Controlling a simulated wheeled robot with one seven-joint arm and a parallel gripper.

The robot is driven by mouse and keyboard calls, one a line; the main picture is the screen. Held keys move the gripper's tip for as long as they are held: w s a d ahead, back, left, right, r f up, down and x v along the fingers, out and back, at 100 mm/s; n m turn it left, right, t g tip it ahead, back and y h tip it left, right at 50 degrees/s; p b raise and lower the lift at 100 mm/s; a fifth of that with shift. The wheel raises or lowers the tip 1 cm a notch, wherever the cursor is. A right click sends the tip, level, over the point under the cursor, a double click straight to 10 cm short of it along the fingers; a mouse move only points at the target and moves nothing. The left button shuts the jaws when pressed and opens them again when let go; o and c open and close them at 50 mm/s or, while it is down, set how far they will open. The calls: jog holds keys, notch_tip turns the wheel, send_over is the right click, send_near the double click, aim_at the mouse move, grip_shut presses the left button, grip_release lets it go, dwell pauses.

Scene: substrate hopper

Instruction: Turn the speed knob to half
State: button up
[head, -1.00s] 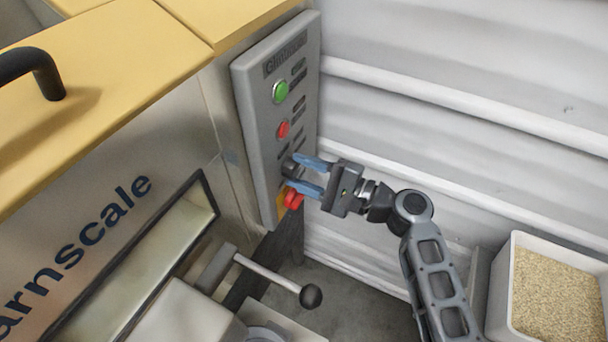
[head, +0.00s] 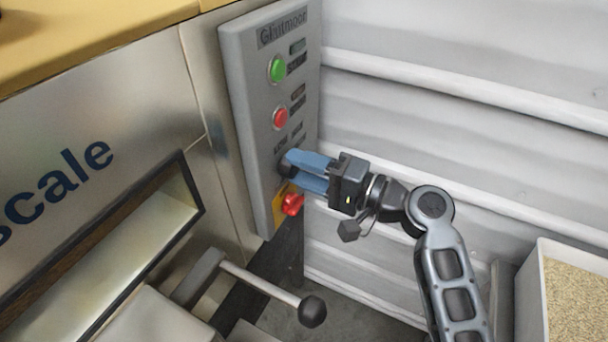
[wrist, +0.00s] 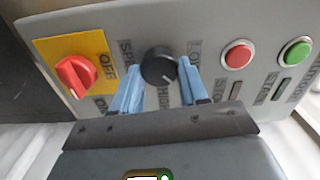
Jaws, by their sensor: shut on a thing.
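The speed knob (wrist: 158,66) is a round black knob on the grey control panel (wrist: 205,30), with a pale pointer line toward its lower right in the wrist view. Labels beside it are partly covered by the fingers; "HIGH" shows below it. My gripper (wrist: 158,80) has its blue fingers on either side of the knob, shut on it. In the head view my gripper (head: 292,168) reaches the panel from the right, and the dark knob (head: 286,166) shows only partly behind the fingertips.
A red rotary switch on a yellow plate (wrist: 75,72) sits beside the knob. A red button (wrist: 237,55) and a green button (wrist: 295,52) are on the other side. A black-ended lever (head: 312,311) sticks out below the panel. A bin of grain (head: 575,300) stands at the right.

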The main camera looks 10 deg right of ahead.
dwell(0.3)
jog(key=shift+f, duration=0.1)
jog(key=o, duration=1.1)
jog(key=shift+c, duration=0.2)
jog(key=v, duration=0.8)
jog(key=shift+a, duration=0.1)
